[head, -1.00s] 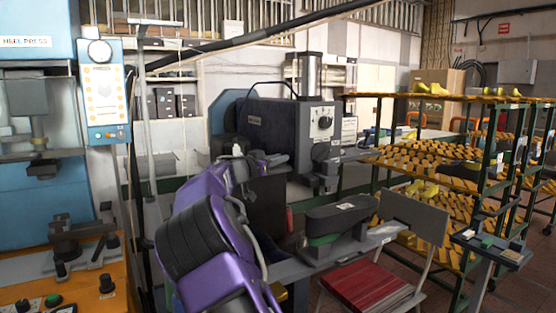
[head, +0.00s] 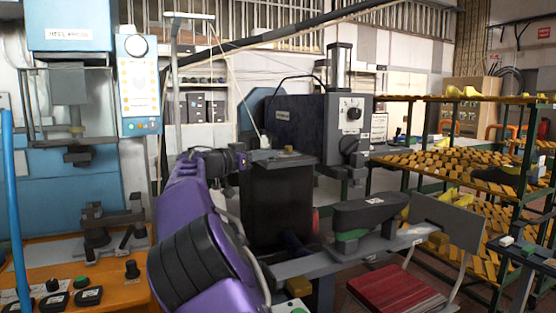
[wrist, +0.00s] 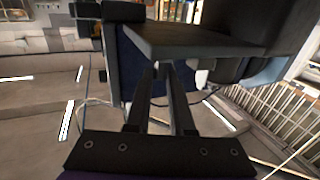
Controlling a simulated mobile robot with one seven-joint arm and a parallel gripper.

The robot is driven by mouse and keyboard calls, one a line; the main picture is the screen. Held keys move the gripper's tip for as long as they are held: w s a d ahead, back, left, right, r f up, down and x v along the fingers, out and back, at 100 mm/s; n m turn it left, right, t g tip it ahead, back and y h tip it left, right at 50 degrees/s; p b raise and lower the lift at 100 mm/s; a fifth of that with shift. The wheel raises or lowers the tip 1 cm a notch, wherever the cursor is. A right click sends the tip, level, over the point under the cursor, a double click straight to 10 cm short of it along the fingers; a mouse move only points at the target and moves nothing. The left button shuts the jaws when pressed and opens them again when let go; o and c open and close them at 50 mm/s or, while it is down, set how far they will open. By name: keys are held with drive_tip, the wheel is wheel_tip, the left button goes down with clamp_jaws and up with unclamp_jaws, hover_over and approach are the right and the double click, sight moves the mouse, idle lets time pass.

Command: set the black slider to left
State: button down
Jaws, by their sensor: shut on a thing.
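In the wrist view my gripper (wrist: 160,78) has its two dark fingers close together at the tips. The tips are shut on a small dark part at the edge of a dark slab (wrist: 205,42), which I take for the black slider. The slider does not stand out clearly from the dark parts around it, and its setting cannot be read. In the head view my purple arm reaches up to the dark box (head: 278,205) in front of the grey machine (head: 310,122). My fingertips are not clear there.
A heel press (head: 68,150) stands at the left above an orange bench (head: 110,290) with several knobs. A grey beam with a black pad (head: 370,208) extends right of the dark box, above a red seat (head: 395,288). Racks of lasts (head: 450,160) fill the right.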

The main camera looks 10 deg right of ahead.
drive_tip(key=shift+a, duration=0.2)
drive_tip(key=c, duration=0.8)
unclamp_jaws()
drive_tip(key=shift+a, duration=0.1)
drive_tip(key=shift+c, duration=0.2)
drive_tip(key=shift+o, duration=0.4)
drive_tip(key=b+v, duration=0.1)
drive_tip(key=v, duration=1.6)
drive_tip(key=shift+s, duration=0.2)
